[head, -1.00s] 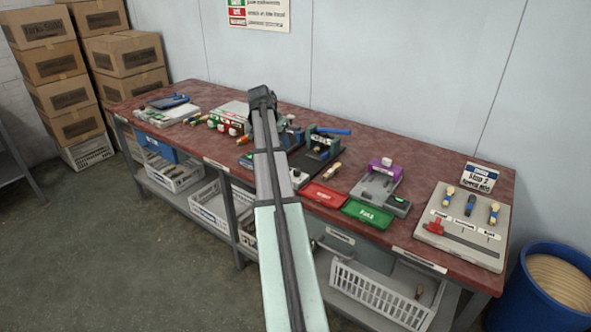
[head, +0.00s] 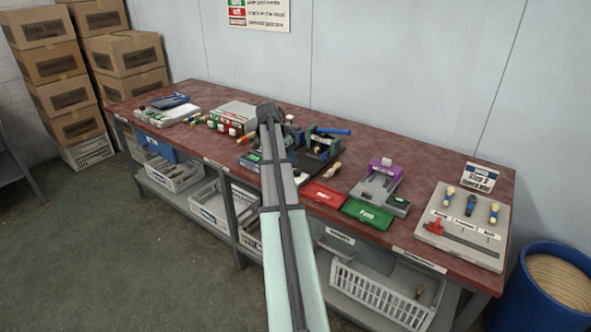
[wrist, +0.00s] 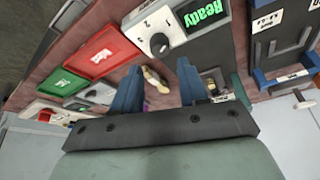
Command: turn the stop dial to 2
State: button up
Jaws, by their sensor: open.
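The stop dial (wrist: 159,45), a dark round knob with a light pointer mark, sits on a pale panel beside a green "Ready" display (wrist: 207,14) in the wrist view. Small numerals, including a 2, stand to the dial's left; its exact setting is too small to tell. My gripper (wrist: 160,66) is open, its two blue fingers apart and empty. In the picture the dial lies just beyond and between the fingertips, with no contact visible. In the head view the green display (head: 252,157) shows left of my arm, which hides the dial and gripper.
A red tray (wrist: 104,47) and a green tray (wrist: 65,82) lie left of the dial in the wrist view. A wooden-handled tool (wrist: 156,80) lies behind the fingers. In the head view a blue-handled press (head: 325,138) stands right of my arm.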

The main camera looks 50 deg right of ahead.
aim_at(296, 170)
jog(key=x, duration=0.7)
jog(key=shift+d+f, duration=0.1)
jog(key=shift+f, duration=0.05)
jog(key=c, duration=0.7)
